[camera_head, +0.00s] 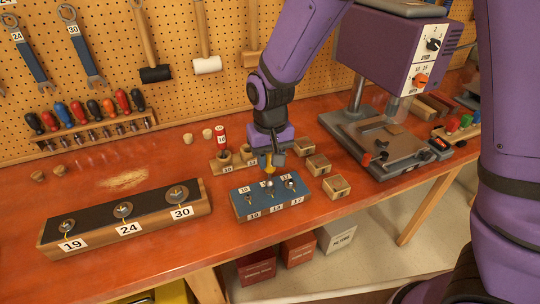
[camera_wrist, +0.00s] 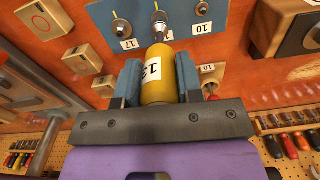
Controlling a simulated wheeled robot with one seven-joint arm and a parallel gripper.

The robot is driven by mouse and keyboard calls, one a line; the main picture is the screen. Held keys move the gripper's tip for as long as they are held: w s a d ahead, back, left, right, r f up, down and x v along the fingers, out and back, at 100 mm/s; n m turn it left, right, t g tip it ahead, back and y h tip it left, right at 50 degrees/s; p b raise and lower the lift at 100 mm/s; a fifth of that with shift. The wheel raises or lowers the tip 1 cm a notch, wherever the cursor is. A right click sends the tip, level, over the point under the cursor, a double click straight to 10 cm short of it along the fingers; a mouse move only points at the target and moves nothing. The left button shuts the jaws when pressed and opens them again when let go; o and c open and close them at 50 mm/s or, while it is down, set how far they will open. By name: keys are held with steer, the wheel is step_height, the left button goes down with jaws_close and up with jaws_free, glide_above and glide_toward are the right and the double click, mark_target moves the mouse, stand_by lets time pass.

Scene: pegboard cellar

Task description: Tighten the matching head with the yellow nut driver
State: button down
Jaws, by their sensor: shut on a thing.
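My gripper (camera_head: 270,152) is shut on the yellow nut driver (camera_wrist: 158,78), whose handle carries a label reading 13. The driver also shows below my gripper in the head view (camera_head: 267,165), pointing down over the middle of the blue board (camera_head: 238,207). The board bears several metal heads. Labels 10, 13 and 17 line its front edge. In the wrist view, the driver's metal tip (camera_wrist: 160,24) is at the middle head, between a head by the 17 label (camera_wrist: 123,28) and one by a 10 label (camera_wrist: 203,9). I cannot tell whether the tip is seated.
A wooden holder (camera_head: 228,168) with a red driver (camera_head: 221,137) stands behind the board. Small wooden blocks (camera_head: 336,186) are to its right. A long block (camera_head: 140,225) labelled 19, 24, 30 lies left. A purple drill press (camera_head: 390,50) stands back right.

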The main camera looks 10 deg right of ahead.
steer(key=shift+f, duration=0.55)
stand_by(0.4)
steer(key=m, duration=0.4)
steer(key=shift+f+m, duration=0.1)
steer(key=shift+m, duration=0.3)
steer(key=m, duration=0.6)
steer(key=shift+s, duration=0.1)
steer(key=shift+r, duration=3.65)
